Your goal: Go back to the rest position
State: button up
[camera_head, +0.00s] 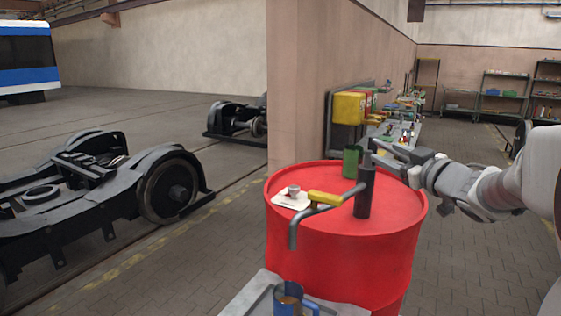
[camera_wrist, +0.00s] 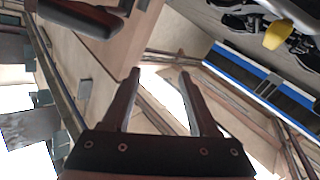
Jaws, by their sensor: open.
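My gripper (camera_head: 374,150) is at the right in the head view, above the back right part of the red drum (camera_head: 340,262). Its fingers overlap the top of a dark upright cylinder (camera_head: 365,192) in the picture; I cannot tell whether they touch it. In the wrist view, the two fingers (camera_wrist: 160,74) are spread, with nothing between them. A bent grey pipe (camera_head: 328,208) with a yellow part (camera_head: 325,198) runs from near the cylinder past the drum's front edge.
On the drum are a green can (camera_head: 352,162) and a white pad (camera_head: 290,201) with a small part. A blue cup (camera_head: 289,298) stands in front. A bogie (camera_head: 105,200) is at the left, and a pillar (camera_head: 297,90) rises behind the drum. The floor at right is clear.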

jog(key=s+m+g+h, duration=0.3)
jog(key=s+m+h, duration=0.45)
jog(key=s, duration=0.55)
jog(key=s+a+f+g+y, duration=0.1)
jog(key=s+a+f+g, duration=0.3)
jog(key=s+f, duration=0.3)
jog(key=s+a+f+g+y, duration=0.1)
jog(key=s+a+f+g, duration=0.3)
jog(key=s, duration=0.8)
notch_tip(320, 180, down, 3)
jog(key=shift+s+a+r+y, duration=0.1)
jog(key=shift+s+a+y, duration=0.25)
jog(key=shift+a, duration=0.9)
jog(key=shift+c, duration=0.8)
